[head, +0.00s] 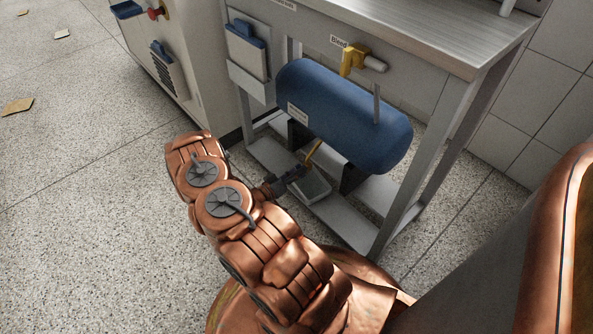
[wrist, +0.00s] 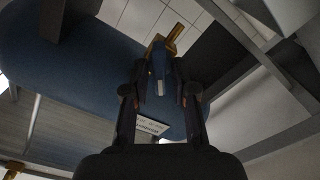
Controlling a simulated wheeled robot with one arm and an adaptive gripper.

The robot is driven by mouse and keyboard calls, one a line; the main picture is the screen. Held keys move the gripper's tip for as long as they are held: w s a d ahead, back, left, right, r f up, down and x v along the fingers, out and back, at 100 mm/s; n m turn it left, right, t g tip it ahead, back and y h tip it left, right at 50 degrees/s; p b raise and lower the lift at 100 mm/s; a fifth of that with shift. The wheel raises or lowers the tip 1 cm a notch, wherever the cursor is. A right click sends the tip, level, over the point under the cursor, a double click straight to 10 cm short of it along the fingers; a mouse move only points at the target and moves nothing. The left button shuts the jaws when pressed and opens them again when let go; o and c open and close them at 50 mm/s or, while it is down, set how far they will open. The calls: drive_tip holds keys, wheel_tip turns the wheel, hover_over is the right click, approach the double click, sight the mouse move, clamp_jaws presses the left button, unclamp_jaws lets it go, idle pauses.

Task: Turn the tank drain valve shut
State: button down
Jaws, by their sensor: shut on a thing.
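The blue tank (head: 345,115) lies sideways in the metal frame and also fills much of the wrist view (wrist: 60,75). Under it, the yellow part of the drain valve (head: 314,153) shows just beyond my gripper (head: 294,173). In the wrist view, my gripper (wrist: 163,90) is shut on the valve's handle, a narrow blue piece (wrist: 159,65) with a pale end between the fingers. The valve's yellow part (wrist: 175,36) sticks out past the fingertips. The valve's joint with the tank is hard to see.
A second yellow valve (head: 353,59) with a pale handle, labelled with small print, sits above the tank. The steel bench top (head: 425,30) and its leg (head: 400,225) bound the space. A pale tray-like block (head: 310,188) lies below the gripper. Open floor (head: 90,200) is at left.

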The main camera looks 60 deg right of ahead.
drive_tip(key=n, duration=1)
drive_tip(key=shift+f, duration=0.25)
drive_tip(key=shift+n, duration=0.4)
drive_tip(key=c, duration=1.2)
unclamp_jaws()
drive_tip(key=shift+w, duration=0.1)
drive_tip(key=shift+a, duration=0.1)
drive_tip(key=v, duration=1.2)
